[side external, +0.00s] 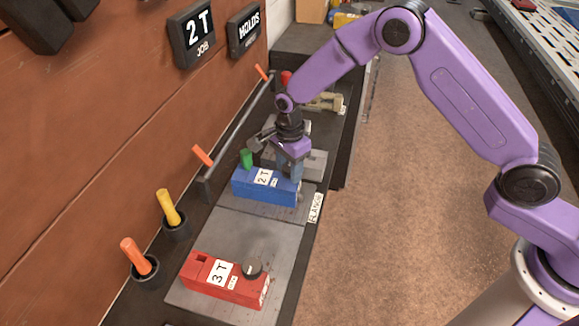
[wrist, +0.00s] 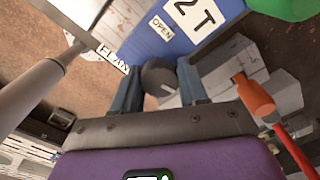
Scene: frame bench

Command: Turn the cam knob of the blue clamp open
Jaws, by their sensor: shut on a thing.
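The blue clamp (side external: 262,187) lies on the bench's grey plate in the side view, labelled "2 T", with a green peg (side external: 246,158) at its left end. My gripper (side external: 291,170) is over its right end, pointing down. In the wrist view the blue clamp (wrist: 180,45) shows "2 T" and "OPEN" labels. Its dark round cam knob (wrist: 159,76) sits between the two fingers of my gripper (wrist: 158,86), which are shut on it. A pale line on the knob points down toward my palm, away from the "OPEN" label. In the side view my gripper hides the knob.
A red clamp (side external: 225,280) labelled "3 T" with its own dark knob (side external: 252,268) lies nearer the camera. Orange (side external: 138,256) and yellow (side external: 168,207) handles stand in cups along the wall. An orange-tipped tool (wrist: 256,97) shows close to my right finger in the wrist view.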

